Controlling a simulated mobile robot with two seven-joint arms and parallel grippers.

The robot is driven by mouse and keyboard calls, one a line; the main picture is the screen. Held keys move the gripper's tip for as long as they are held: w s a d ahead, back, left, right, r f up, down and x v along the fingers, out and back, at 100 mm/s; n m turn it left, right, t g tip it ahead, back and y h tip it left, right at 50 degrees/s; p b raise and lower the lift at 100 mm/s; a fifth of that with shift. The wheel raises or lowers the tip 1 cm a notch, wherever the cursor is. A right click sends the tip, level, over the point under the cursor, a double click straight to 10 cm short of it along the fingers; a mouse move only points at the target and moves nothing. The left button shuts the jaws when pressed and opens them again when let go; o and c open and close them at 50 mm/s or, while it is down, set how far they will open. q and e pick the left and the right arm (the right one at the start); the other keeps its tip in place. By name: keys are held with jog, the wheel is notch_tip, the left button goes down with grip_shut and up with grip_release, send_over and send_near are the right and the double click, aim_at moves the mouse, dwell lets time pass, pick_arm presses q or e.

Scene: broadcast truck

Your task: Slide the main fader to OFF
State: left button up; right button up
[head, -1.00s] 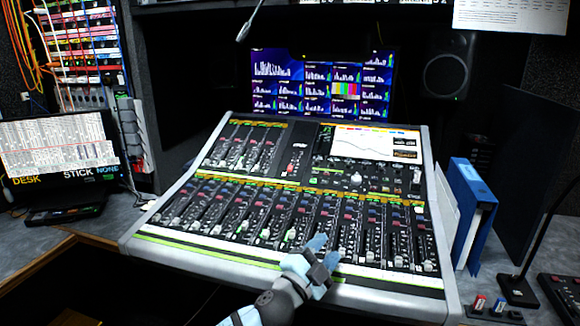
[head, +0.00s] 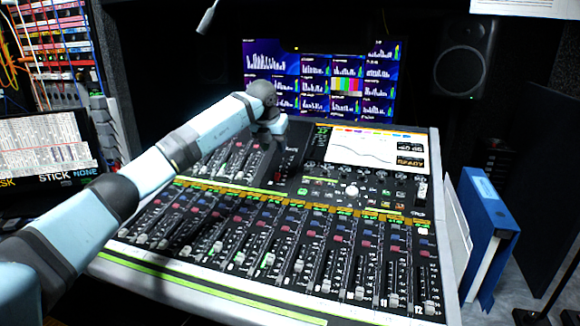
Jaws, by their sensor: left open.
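The mixing console (head: 95,265) fills the middle of the head view, with a long lower bank of channel faders (head: 360,292) and a shorter upper-left bank (head: 232,160). I cannot tell for certain which fader is the main one, and no OFF label is readable. A short strip with a red part (head: 278,177) sits right of the upper-left bank, close below my left gripper (head: 277,133). My left arm reaches in from the left across the console. The left gripper is open and points down over the upper panel; its fingertips are hard to make out, and contact cannot be judged.
A screen with coloured graphs (head: 318,80) stands behind the console. The console's own display (head: 360,148) is at its upper right. A blue binder (head: 485,210) stands at the right and a black speaker (head: 463,62) behind. A gooseneck microphone (head: 208,17) hangs above.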

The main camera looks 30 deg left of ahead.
pick_arm(q)
jog(key=a, duration=0.1)
jog(key=b, duration=0.2)
send_over(277, 174)
jog(key=s, duration=0.2)
jog(key=f, duration=0.7)
jog(key=shift+d, duration=0.3)
jog(key=x, duration=0.3)
jog(key=shift+w+a+f, duration=0.1)
jog(key=shift+w+f, duration=0.1)
jog(key=shift+f, duration=0.15)
jog(key=shift+w+f, duration=0.2)
jog(key=shift+f, duration=0.25)
pick_arm(e)
jog(key=shift+w+a+r+t+y, duration=0.3)
jog(key=shift+a+r+t, duration=0.1)
jog(key=shift+r, duration=0.2)
jog(key=shift+w+a+r+t+y, duration=0.25)
jog(key=shift+a+r+t, duration=0.1)
jog(key=shift+r, duration=0.25)
pick_arm(q)
grip_shut()
pick_arm(e)
jog(key=shift+r, duration=0.1)
